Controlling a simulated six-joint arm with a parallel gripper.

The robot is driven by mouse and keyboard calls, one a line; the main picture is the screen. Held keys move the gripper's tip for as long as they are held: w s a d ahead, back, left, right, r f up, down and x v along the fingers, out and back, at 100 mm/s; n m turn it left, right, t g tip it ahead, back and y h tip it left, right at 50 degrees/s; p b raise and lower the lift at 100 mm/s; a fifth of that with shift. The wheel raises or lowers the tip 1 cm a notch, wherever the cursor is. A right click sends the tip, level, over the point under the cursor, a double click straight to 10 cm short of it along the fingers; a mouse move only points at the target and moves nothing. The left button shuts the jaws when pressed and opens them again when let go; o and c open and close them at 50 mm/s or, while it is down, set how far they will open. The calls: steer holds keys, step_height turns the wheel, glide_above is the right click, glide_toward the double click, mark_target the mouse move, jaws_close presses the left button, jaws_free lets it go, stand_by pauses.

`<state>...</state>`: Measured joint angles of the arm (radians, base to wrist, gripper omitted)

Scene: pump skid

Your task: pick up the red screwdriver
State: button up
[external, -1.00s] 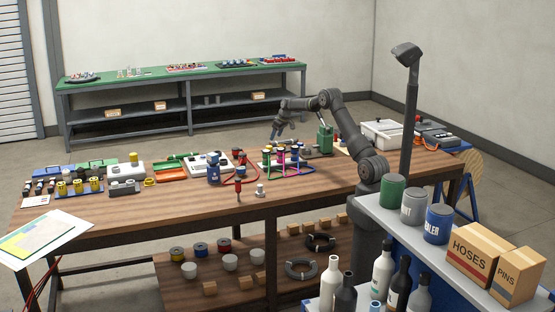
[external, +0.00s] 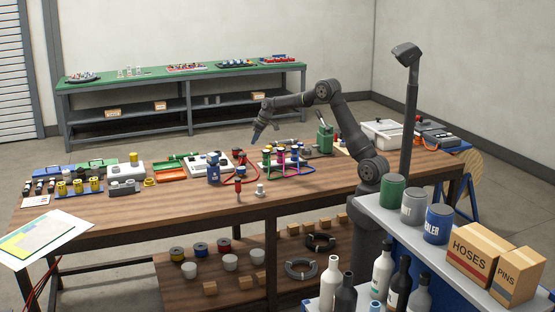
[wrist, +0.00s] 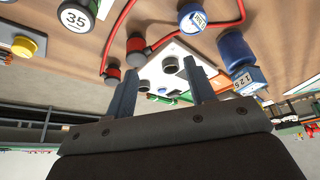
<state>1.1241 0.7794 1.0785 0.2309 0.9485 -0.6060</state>
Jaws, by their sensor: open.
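My gripper (external: 255,139) is in the air over the back part of the workbench, tilted downward. In the wrist view its two fingers (wrist: 160,76) stand apart with nothing between them. I cannot clearly make out a red screwdriver. The wrist view shows red-and-black fittings (wrist: 135,43) and a red hose (wrist: 178,36), but no clear screwdriver.
A blue jar (external: 213,172) and a rack of colored pieces with hoses (external: 285,160) stand near my gripper. An orange tray (external: 170,171) and yellow parts (external: 78,187) lie to the left. The front strip of the wooden workbench (external: 150,208) is mostly clear.

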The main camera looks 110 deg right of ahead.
steer(key=w+a+r+n+y, duration=0.1)
steer(key=w+a, duration=0.3)
steer(key=a, duration=0.2)
steer(key=w+a+r+n, duration=0.1)
steer(key=w+a+r, duration=0.1)
steer(key=w+a, duration=0.35)
steer(key=n+y, duration=0.1)
steer(key=n, duration=0.3)
glide_toward(238, 184)
steer(key=shift+t, duration=0.3)
steer(key=shift+s+d+f+x, duration=0.1)
steer(key=shift+s+d+x, duration=0.1)
steer(key=shift+x, duration=1.6)
steer(key=shift+s+d+f+x, duration=0.1)
steer(key=shift+s+d+x, duration=0.1)
steer(key=shift+x, duration=1.65)
steer(key=shift+s+d+x, duration=0.2)
steer(key=shift+x, duration=1.6)
steer(key=c, duration=1)
jaws_close()
steer(key=shift+r, duration=0.15)
